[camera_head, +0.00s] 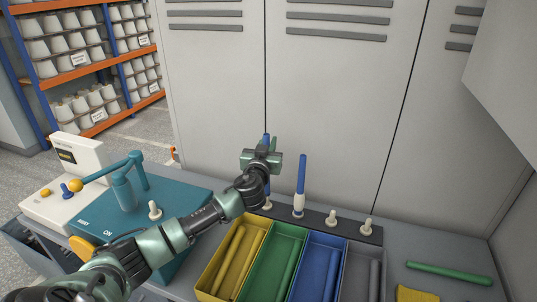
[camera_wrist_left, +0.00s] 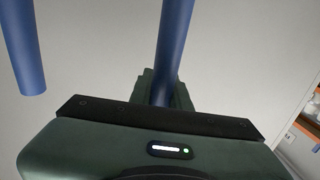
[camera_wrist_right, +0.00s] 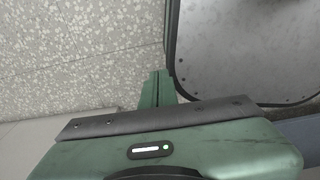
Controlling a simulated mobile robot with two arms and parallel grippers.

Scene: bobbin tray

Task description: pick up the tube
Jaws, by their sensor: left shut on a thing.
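A blue tube (camera_head: 266,138) stands upright between the fingers of my left gripper (camera_head: 262,160), which is shut on it. In the left wrist view the same tube (camera_wrist_left: 174,45) runs up from between the fingers (camera_wrist_left: 163,92). Its lower end is mostly hidden by the gripper, so I cannot tell whether it touches the peg below. A second blue tube (camera_head: 301,175) stands upright to the right, over a peg with a white lower part. It also shows in the left wrist view (camera_wrist_left: 22,50). My right gripper (camera_wrist_right: 156,90) is shut and empty, seen only in its wrist view.
A dark peg rail (camera_head: 348,231) has bare pegs at right. In front are yellow (camera_head: 207,277), green, blue and grey bins holding tubes. A green tube (camera_head: 448,273) and yellow cloth (camera_head: 415,295) lie right. A teal machine (camera_head: 180,205) stands left; grey lockers (camera_head: 330,100) stand behind.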

